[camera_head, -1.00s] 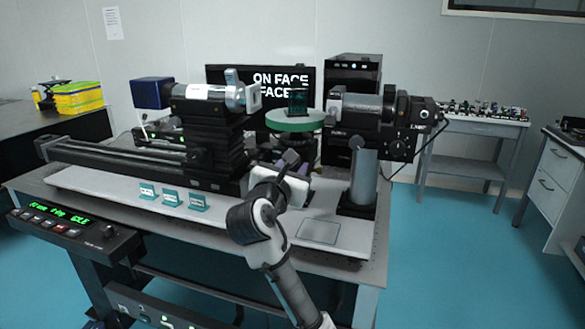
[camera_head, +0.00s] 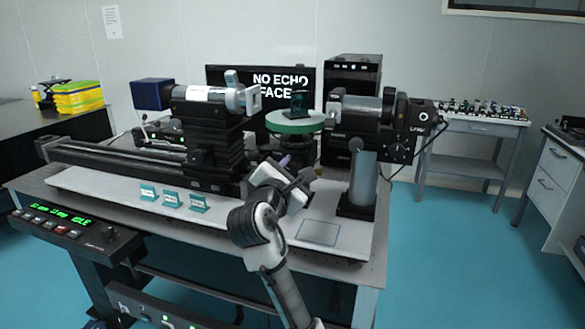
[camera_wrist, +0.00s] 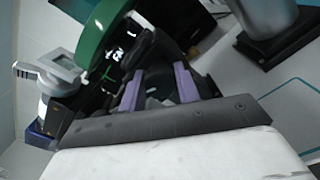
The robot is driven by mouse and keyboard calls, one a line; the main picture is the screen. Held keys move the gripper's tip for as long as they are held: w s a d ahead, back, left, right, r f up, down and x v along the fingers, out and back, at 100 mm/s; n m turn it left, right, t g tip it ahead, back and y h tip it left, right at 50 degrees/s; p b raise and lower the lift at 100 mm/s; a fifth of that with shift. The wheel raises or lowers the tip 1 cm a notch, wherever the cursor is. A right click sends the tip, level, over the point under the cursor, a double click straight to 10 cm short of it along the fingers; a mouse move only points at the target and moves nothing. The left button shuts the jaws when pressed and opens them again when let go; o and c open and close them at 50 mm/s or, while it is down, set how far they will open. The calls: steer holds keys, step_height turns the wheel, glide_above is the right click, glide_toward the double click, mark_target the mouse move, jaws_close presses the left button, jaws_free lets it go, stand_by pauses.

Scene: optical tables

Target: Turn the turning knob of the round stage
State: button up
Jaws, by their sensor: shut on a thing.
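The round stage (camera_head: 296,125) has a green disc top and stands behind my gripper, between the two optical instruments. A small dark glass block (camera_head: 299,104) stands on it. In the wrist view the green disc (camera_wrist: 104,32) shows at the upper left. My gripper (camera_head: 284,161) reaches low in front of the stage. In the wrist view its purple fingers (camera_wrist: 157,84) stand either side of a dark part under the disc, and it is shut on that part, the turning knob. The knob is mostly hidden by the fingers and by my wrist in the head view.
A black-bodied instrument on a rail (camera_head: 205,130) stands left, and another on a grey post (camera_head: 364,172) stands close right. Several small teal label blocks (camera_head: 171,199) sit on the white board. A control box (camera_head: 68,228) is at the front left.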

steer(key=m+p, duration=0.1)
steer(key=m, duration=0.4)
steer(key=shift+m, duration=0.3)
steer(key=m, duration=0.5)
steer(key=shift+f+p, duration=0.1)
steer(key=shift+p, duration=0.25)
steer(key=m, duration=1.1)
steer(key=shift+f, duration=0.1)
steer(key=m+b, duration=0.1)
steer(key=m, duration=0.4)
steer(key=shift+a+m+b, duration=0.1)
steer(key=shift+m+b, duration=0.25)
steer(key=shift+m, duration=0.05)
steer(key=m+b, duration=0.2)
steer(key=m, duration=0.3)
steer(key=shift+f, duration=0.1)
steer(key=m+b, duration=0.2)
steer(key=m, duration=0.3)
steer(key=shift+m+b, duration=0.35)
steer(key=shift+m, duration=0.05)
steer(key=shift+m+b, duration=0.95)
steer(key=shift+m, duration=1.25)
steer(key=shift+r, duration=0.2)
